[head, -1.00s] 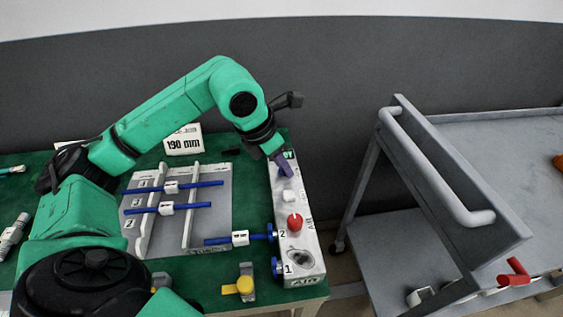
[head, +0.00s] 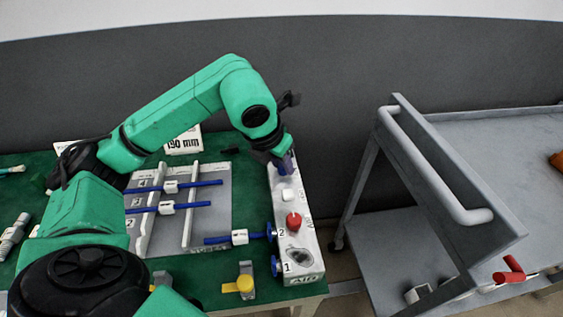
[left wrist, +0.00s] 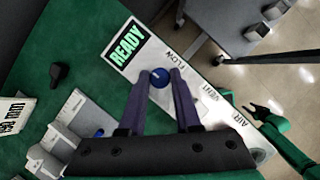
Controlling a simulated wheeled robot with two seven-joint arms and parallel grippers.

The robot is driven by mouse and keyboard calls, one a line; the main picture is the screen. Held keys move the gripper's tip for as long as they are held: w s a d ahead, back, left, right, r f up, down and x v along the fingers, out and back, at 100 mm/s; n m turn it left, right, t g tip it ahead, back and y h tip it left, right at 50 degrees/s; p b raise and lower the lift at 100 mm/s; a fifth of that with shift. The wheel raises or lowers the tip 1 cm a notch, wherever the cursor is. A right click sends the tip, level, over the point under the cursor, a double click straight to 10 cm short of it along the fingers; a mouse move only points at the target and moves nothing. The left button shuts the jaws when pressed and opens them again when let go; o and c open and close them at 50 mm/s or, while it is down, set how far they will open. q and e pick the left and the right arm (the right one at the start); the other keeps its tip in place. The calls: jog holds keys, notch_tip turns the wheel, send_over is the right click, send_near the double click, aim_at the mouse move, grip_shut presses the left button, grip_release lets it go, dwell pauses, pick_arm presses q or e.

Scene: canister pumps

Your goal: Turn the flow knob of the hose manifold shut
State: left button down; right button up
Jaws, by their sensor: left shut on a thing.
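The hose manifold (head: 306,262) is a long white box along the right edge of the green table. Its blue flow knob (left wrist: 159,78) shows beside the FLOW label in the left wrist view. My left gripper (head: 287,168) is at the manifold's far end, pointing down, and hides the knob in the head view. In the left wrist view, its purple fingers (left wrist: 165,75) are on either side of the knob, shut on it. A green arm with a dark gripper (left wrist: 262,109), which looks like my right one, shows at the right there; its jaws are unclear.
A red knob (head: 294,221) and a white button (head: 288,195) sit on the manifold nearer me. A blue hose with a white tag (head: 240,238) meets its side. A grey rack (head: 214,232) stands left. A grey cart (head: 455,165) stands right, across a gap.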

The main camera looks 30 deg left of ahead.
pick_arm(q)
jog(key=c, duration=0.6)
grip_release()
jog(key=shift+r, duration=0.1)
jog(key=p+v, duration=0.1)
jog(key=v, duration=1.3)
jog(key=shift+r+p, duration=0.15)
jog(key=shift+p, duration=0.2)
jog(key=shift+s, duration=0.15)
